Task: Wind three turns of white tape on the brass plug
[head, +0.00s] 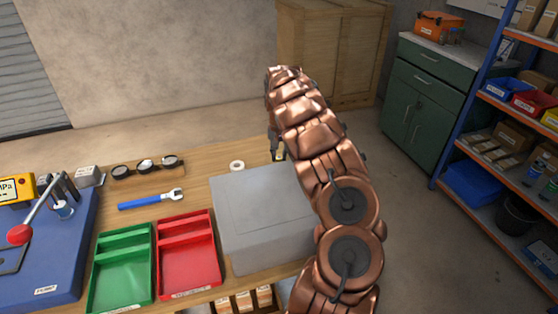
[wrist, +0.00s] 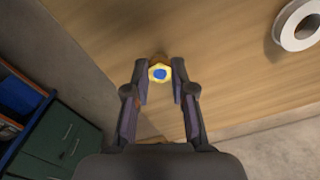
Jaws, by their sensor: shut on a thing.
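My gripper (wrist: 160,75) is shut on the brass plug (wrist: 153,78), which shows between the fingertips in the wrist view as a yellow hexagon with a blue centre. The plug's far side is hidden, and I cannot tell whether any tape is on it. In the head view my gripper (head: 279,155) is over the far right of the wooden table, behind the grey box. The roll of white tape (head: 237,166) lies flat on the table to the left of the gripper. It also shows at the top right of the wrist view (wrist: 280,24), apart from the fingers.
The grey box (head: 250,225) stands close in front of the tape. Red (head: 187,266) and green (head: 122,278) trays, a blue-handled wrench (head: 150,200) and a rack of round gauges (head: 147,171) are to the left. The table's far right edge is near my gripper.

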